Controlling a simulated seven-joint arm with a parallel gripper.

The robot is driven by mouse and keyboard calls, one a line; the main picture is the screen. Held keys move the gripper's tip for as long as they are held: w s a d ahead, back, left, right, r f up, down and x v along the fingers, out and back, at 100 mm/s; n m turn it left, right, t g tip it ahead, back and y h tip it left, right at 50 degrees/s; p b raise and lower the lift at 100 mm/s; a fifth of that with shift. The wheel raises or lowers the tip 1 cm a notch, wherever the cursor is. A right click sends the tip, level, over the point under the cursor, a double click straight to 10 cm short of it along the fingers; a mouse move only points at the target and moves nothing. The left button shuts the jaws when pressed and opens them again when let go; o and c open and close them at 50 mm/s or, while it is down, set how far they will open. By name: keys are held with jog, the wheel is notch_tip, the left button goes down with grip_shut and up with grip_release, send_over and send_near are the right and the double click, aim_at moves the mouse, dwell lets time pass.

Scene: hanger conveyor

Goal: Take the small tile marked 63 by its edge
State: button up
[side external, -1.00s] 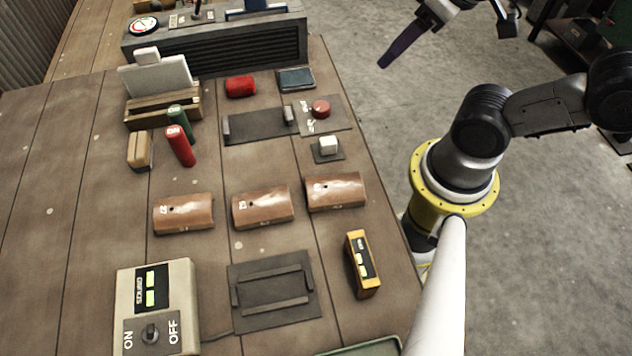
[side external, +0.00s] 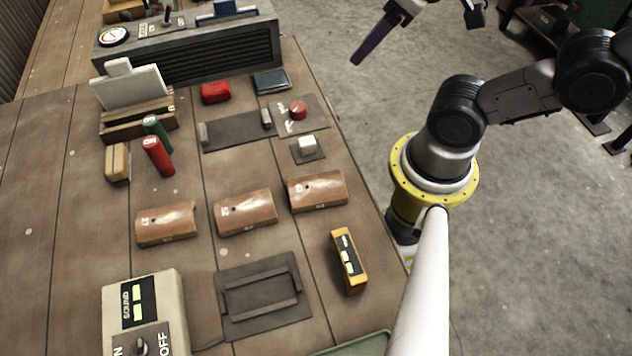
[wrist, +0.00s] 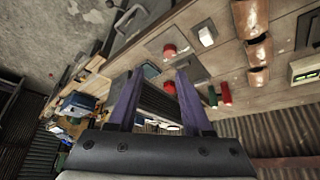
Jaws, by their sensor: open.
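Three small curved copper-brown tiles lie in a row on the table in the side view: the left one (side external: 167,223), the middle one (side external: 245,211) and the right one (side external: 317,191). Each has small white digits near its left end; the left seems to read 27, and I cannot surely tell which reads 63. The tiles also show at the upper right of the wrist view (wrist: 258,48). My gripper (wrist: 160,76) is open and empty, its purple fingers apart. In the side view, a purple finger (side external: 372,42) hangs high beyond the table's right edge, far from the tiles.
A yellow device (side external: 348,262), a dark framed plate (side external: 262,298) and a switch box (side external: 145,310) are in front. A white block (side external: 307,144) sits behind the right tile.

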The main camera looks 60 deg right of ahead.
jog(key=o, duration=0.8)
jog(key=n+g, duration=0.6)
jog(key=n, duration=0.2)
send_over(317, 185)
notch_tip(317, 185, down, 3)
jog(key=f, duration=0.7)
jog(key=shift+w+f, duration=0.25)
jog(key=shift+s+f, duration=0.2)
jog(key=shift+f, duration=2.5)
